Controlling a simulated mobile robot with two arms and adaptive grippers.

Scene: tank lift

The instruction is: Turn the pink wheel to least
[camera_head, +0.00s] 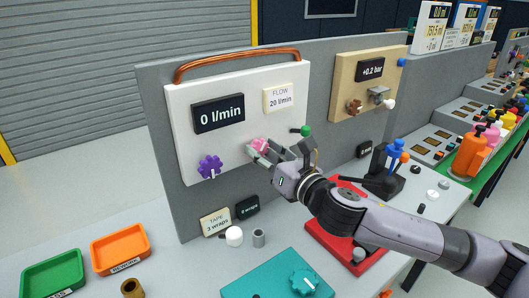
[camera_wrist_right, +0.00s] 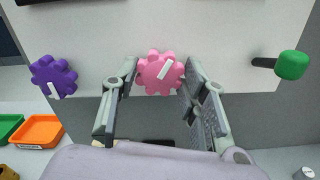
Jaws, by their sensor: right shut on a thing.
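The pink wheel (camera_head: 258,144) is on the lower part of a white panel (camera_head: 240,88), partly hidden by my right gripper. In the right wrist view, the pink wheel (camera_wrist_right: 160,72) has a lobed rim and a white pointer mark slanting toward the upper right. My right gripper (camera_head: 264,152) is shut on the wheel, one finger on each side; in the right wrist view the fingers (camera_wrist_right: 160,78) flank it. The panel's display (camera_head: 218,115) reads 0 l/min, and a label (camera_head: 279,98) reads FLOW 20 l/min. My left gripper is not in view.
A purple wheel (camera_head: 209,166) sits left of the pink one, and a green knob (camera_head: 305,130) sticks out to its right. A copper pipe (camera_head: 237,62) runs along the panel top. Green (camera_head: 53,274) and orange (camera_head: 120,248) trays lie on the bench at left.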

